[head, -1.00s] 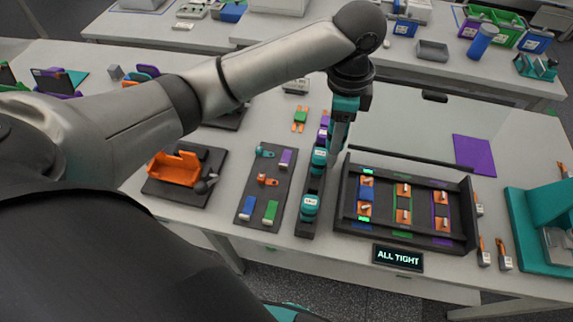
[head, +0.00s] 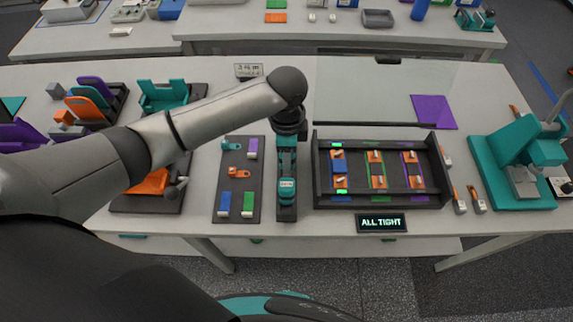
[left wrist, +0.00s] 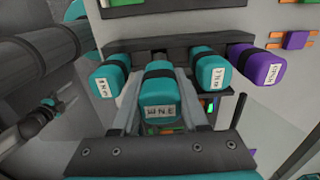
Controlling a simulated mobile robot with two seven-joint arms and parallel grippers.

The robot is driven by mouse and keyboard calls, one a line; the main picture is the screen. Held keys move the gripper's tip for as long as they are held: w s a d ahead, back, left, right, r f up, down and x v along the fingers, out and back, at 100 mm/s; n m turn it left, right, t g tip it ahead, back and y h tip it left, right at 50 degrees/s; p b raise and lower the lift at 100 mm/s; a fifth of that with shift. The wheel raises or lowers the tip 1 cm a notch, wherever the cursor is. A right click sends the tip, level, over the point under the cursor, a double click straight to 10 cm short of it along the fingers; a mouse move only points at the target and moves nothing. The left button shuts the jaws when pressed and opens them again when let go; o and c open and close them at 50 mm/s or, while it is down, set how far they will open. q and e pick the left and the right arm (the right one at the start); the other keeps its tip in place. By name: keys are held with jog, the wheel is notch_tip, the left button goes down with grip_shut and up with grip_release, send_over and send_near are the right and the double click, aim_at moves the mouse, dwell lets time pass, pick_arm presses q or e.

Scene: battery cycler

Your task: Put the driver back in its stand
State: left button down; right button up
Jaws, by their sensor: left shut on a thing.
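My left gripper (head: 287,172) is over the dark driver stand (head: 287,214) in the head view. In the left wrist view its two fingers (left wrist: 155,110) are shut on a teal driver (left wrist: 158,98) with a white label and a black band. This driver is in front of the stand's bar (left wrist: 210,42), between two other teal drivers, one on the left (left wrist: 109,79) and one on the right (left wrist: 210,70). A purple driver (left wrist: 256,66) is at the far right. I cannot tell whether the held driver is seated. My right gripper is out of view.
A dark tray (head: 322,202) with orange clamps is right of the stand, behind a sign (head: 381,222) reading "ALL TIGHT". A dark board (head: 238,216) with small coloured parts is on the left. A teal press (head: 515,165) stands at the far right.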

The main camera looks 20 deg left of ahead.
pick_arm(q)
jog(key=shift+f, duration=2.1)
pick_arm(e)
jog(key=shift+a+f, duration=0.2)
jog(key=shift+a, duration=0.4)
pick_arm(q)
jog(key=shift+f, duration=0.1)
jog(key=c, duration=0.9)
grip_release()
jog(key=shift+f, duration=0.1)
jog(key=o, duration=0.5)
jog(key=shift+s, duration=0.1)
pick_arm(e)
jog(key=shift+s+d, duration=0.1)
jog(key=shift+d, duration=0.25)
pick_arm(q)
notch_tip(320, 180, up, 12)
jog(key=shift+r+p, duration=0.2)
jog(key=shift+p, duration=0.1)
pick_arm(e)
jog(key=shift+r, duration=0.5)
